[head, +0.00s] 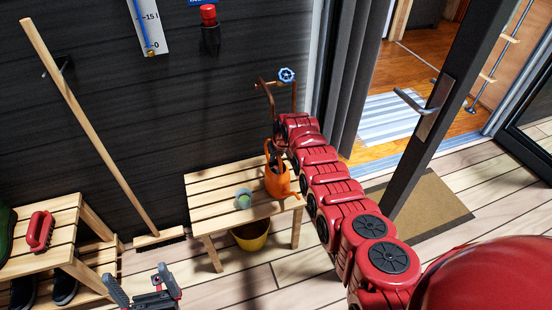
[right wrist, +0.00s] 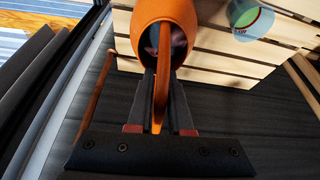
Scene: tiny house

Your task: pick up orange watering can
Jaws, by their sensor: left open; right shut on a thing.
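The orange watering can (head: 278,182) is at the right end of a slatted wooden bench (head: 205,192). My right arm reaches to it from the right, and my right gripper (head: 275,158) is at the top of the can. In the right wrist view the fingers of the right gripper (right wrist: 160,100) are shut on the handle of the watering can (right wrist: 165,30). I cannot tell whether the can's base touches the bench. My left gripper (head: 142,290) is open and empty at the bottom edge of the head view.
A light green cup (head: 243,198) stands on the bench left of the can. A yellow bucket (head: 250,235) is under the bench. A copper pipe with a blue valve (head: 286,75) is on the wall behind. A broom (head: 90,125) leans at left. An open door (head: 425,120) stands at right.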

